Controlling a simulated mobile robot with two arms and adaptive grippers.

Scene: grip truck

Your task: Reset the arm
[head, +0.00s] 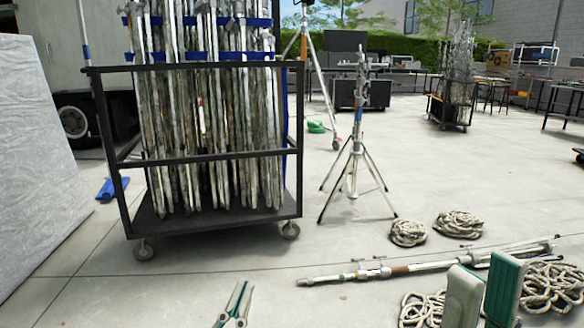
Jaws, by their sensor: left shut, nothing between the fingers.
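My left gripper (238,295) shows at the bottom of the head view, left of centre. Its slim green and pale fingers are shut with nothing between them, above the bare concrete. My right gripper (485,285) is larger in view at the bottom right. Its two blocky green and cream fingers stand apart, and I see nothing held between them. It appears in front of the rope coils and a long metal pole (430,266) on the ground. The rest of both arms is out of frame.
A black wheeled cart (215,157) full of upright poles stands at left centre, beside a large pale panel (38,165). A tripod stand (357,150) is behind. Rope coils (458,224) lie on the right. Concrete is clear at the front centre.

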